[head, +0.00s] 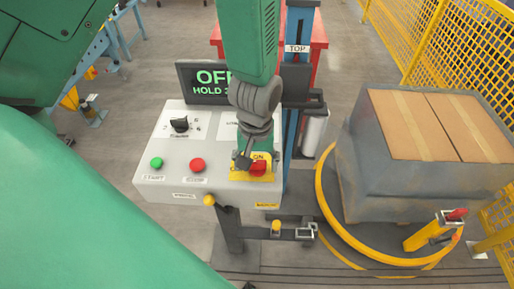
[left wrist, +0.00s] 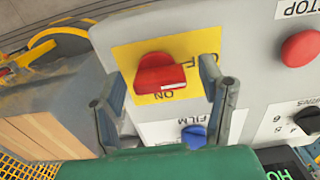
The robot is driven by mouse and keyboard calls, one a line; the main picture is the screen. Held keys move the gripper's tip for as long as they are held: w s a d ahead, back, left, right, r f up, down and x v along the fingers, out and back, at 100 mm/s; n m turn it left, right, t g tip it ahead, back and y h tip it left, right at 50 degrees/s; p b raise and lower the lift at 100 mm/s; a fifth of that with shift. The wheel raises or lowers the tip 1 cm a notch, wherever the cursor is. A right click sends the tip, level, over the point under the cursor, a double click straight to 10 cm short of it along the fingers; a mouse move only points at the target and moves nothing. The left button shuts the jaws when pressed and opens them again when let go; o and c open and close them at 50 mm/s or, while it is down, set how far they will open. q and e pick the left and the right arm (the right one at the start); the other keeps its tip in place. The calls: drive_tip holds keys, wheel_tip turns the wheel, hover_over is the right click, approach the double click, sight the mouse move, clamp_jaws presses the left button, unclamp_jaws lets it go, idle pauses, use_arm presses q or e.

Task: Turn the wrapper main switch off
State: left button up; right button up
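The main switch is a red rotary handle on a yellow plate. In the left wrist view the red handle (left wrist: 160,74) lies between my left gripper's (left wrist: 161,72) two spread fingers, with visible gaps on both sides. ON is printed beside the handle, and OFF is partly hidden by the right finger. In the head view my left gripper (head: 244,160) is over the switch and covers part of its plate. My right gripper is not in view.
A display (head: 205,82) above the panel reads OFF and HOLD, partly covered by my arm. A green start button (head: 156,162), a red stop button (head: 197,165) and a black selector (head: 180,125) are close by. A wrapped pallet load (head: 400,185) stands right, beside yellow fencing (head: 440,45).

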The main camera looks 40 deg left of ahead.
sight(257, 162)
use_arm(q)
drive_tip(key=shift+w, duration=0.1)
drive_tip(key=shift+r, duration=0.25)
wheel_tip(257, 162, up, 11)
drive_tip(key=shift+r, duration=0.2)
idle(0.5)
